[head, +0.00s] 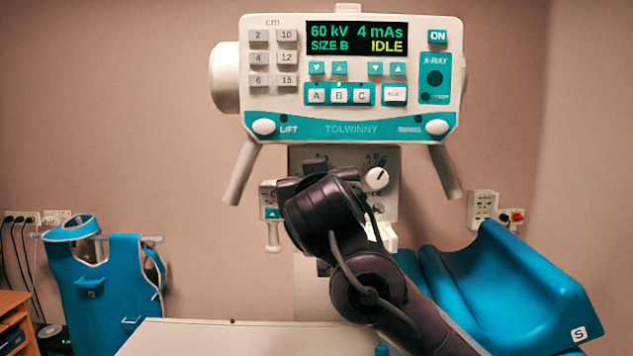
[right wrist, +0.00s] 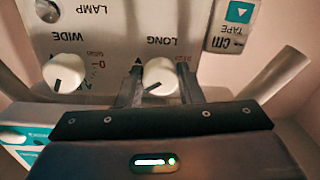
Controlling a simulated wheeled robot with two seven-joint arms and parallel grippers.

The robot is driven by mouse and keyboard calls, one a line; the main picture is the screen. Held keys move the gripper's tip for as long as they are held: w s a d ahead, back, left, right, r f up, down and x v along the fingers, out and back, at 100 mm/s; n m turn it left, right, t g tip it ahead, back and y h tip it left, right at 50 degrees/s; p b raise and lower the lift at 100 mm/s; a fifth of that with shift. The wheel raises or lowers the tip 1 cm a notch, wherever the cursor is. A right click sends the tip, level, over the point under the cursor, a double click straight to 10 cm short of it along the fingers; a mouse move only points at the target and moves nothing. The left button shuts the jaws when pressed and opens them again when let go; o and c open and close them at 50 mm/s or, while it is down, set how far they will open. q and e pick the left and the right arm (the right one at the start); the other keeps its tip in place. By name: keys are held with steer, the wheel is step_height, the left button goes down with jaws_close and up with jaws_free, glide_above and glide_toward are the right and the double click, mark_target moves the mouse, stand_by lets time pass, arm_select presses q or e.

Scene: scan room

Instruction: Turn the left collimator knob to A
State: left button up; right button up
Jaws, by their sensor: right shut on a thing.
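The left collimator knob (right wrist: 160,80) is a round white dial labelled LONG in the right wrist view, which shows the panel upside down. My right gripper (right wrist: 160,71) is shut on it, one finger at each side. Its dark pointer line slants toward the lower left there; letters by the dial are too small to read surely. In the head view my right gripper (head: 314,163) and arm hide this knob. The collimator panel (head: 408,160) also bears the right knob (head: 376,178), labelled WIDE, seen in the right wrist view (right wrist: 65,72) too. My left gripper is out of view.
The control console (head: 350,128) hangs above the panel, reading 60 kV, 4 mAs, SIZE B, IDLE, with two handles slanting down. A tape unit (head: 268,197) sits left of the panel. A blue cradle (head: 510,285) stands right, a blue apron (head: 105,290) hangs left, a pale tabletop (head: 220,338) lies below.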

steer(key=shift+n, duration=0.3)
steer(key=shift+n+b, duration=0.9)
steer(key=shift+n, duration=3.3)
steer(key=o, duration=1)
steer(key=shift+s+r, duration=0.1)
